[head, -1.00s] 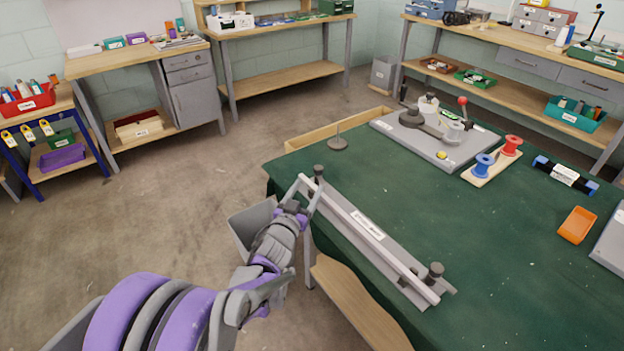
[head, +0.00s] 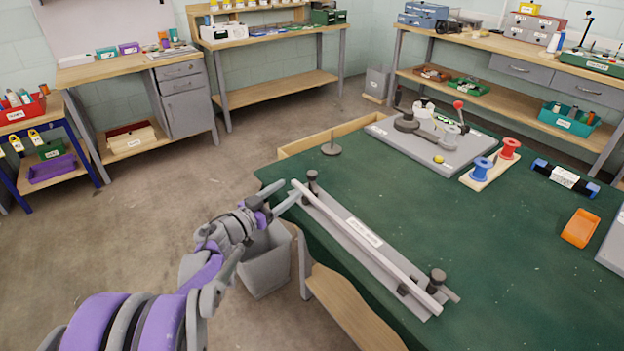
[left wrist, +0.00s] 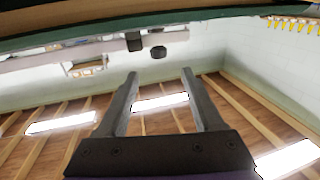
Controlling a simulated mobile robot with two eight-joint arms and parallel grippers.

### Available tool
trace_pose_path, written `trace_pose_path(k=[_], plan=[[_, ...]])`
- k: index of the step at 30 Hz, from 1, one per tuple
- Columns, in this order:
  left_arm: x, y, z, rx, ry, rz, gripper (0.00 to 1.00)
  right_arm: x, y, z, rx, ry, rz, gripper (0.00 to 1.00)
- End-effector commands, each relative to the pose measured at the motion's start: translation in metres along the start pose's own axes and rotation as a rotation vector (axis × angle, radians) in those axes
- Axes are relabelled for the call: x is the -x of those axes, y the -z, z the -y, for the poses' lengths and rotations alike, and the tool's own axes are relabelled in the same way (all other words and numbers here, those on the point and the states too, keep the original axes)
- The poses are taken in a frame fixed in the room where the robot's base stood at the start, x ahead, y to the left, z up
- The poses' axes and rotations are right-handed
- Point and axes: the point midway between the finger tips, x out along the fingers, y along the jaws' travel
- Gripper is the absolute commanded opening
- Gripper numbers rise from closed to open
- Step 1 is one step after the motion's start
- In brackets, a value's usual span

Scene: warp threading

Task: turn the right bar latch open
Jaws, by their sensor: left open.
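The grey bar clamp (head: 365,232) lies along the near left edge of the green table, with a pale rod along its front side. A dark knob, the left latch (head: 311,178), stands at its far end. The right latch (head: 437,278), a similar dark knob, stands at its near end. Whether its small arm crosses the rod is too small to tell. My left gripper (head: 290,189) is open and empty beside the far end, apart from the right latch. Its two fingers (left wrist: 160,78) show empty in the left wrist view. My right gripper is not in view.
A grey board with a red-knobbed lever (head: 425,142), a spool stand (head: 490,166) and an orange holder (head: 579,228) lie further across the green table (head: 480,240). A grey bin (head: 266,265) stands on the floor below my left gripper. The cloth around the right latch is clear.

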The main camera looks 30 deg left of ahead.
Motion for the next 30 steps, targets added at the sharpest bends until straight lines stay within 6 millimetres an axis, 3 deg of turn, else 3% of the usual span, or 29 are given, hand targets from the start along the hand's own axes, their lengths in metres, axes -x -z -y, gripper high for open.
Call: trace_pose_path(k=[5, 18, 30], plan=[[-0.017, -0.002, -0.001, 0.005, -0.014, 0.008, 0.68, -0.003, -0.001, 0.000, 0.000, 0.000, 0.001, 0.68], [-0.094, -0.002, -0.002, 0.005, -0.011, 0.007, 0.68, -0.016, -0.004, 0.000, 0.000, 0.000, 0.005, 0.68], [-0.107, -0.001, -0.002, 0.004, -0.010, 0.006, 0.68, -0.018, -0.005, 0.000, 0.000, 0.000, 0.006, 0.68]])
